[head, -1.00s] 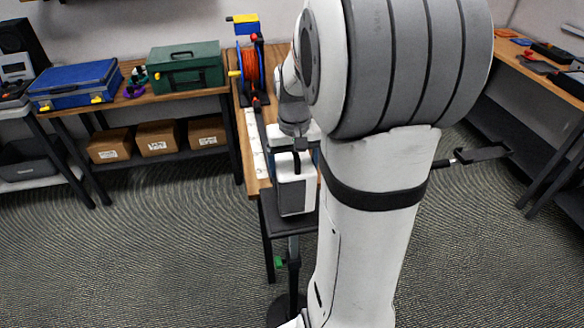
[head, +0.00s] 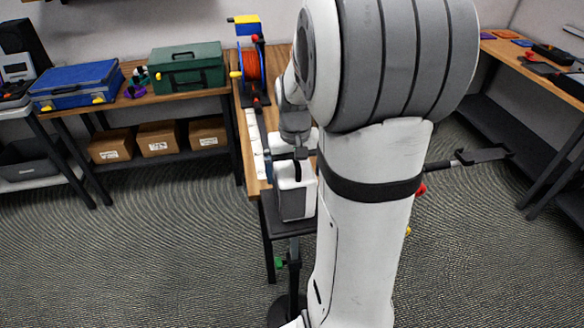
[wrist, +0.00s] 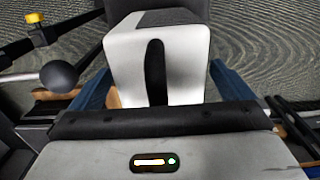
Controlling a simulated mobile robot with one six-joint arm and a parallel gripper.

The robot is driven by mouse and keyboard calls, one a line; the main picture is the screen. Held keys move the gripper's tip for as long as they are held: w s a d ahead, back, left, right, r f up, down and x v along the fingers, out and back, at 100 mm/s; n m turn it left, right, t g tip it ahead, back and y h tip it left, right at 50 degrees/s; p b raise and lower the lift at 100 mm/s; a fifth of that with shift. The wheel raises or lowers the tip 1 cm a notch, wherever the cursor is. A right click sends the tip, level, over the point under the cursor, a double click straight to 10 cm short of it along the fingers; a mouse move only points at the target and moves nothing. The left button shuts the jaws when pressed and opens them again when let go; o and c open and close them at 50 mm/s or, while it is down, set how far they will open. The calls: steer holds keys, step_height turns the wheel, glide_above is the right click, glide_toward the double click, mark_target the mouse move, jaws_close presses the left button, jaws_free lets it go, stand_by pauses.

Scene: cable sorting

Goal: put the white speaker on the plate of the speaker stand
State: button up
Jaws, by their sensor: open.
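The white speaker (head: 297,200), with a grey side and a dark slot in its white face, stands upright at the dark plate (head: 290,229) of the speaker stand (head: 293,270). It appears to rest on the plate, but the contact line is hard to make out. My gripper (head: 293,158) is just behind and above the speaker in the head view. In the wrist view the speaker (wrist: 190,62) stands ahead of my gripper (wrist: 161,92). The open blue fingers lie at its left and right, with nothing gripped. Their tips are partly hidden.
The wooden workbench (head: 244,150) behind holds a red-orange cable reel (head: 251,66) and a white strip. A blue case (head: 75,85) and a green toolbox (head: 186,66) lie on the left benches. The carpet at left is clear. My arm hides much of the right.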

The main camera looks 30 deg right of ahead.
step_height(320, 180, up, 12)
steer(key=shift+f+b, duration=0.15)
steer(key=shift+b, duration=0.15)
steer(key=shift+s+a+r, duration=0.1)
steer(key=shift+a+r, duration=0.05)
steer(key=shift+r, duration=0.05)
steer(key=s+a+f+n+t, duration=0.3)
steer(key=s+a+f, duration=0.2)
steer(key=s+a, duration=0.7)
steer(key=shift+s+a, duration=0.25)
steer(key=shift+a, duration=0.05)
steer(key=shift+f, duration=0.1)
stand_by(0.4)
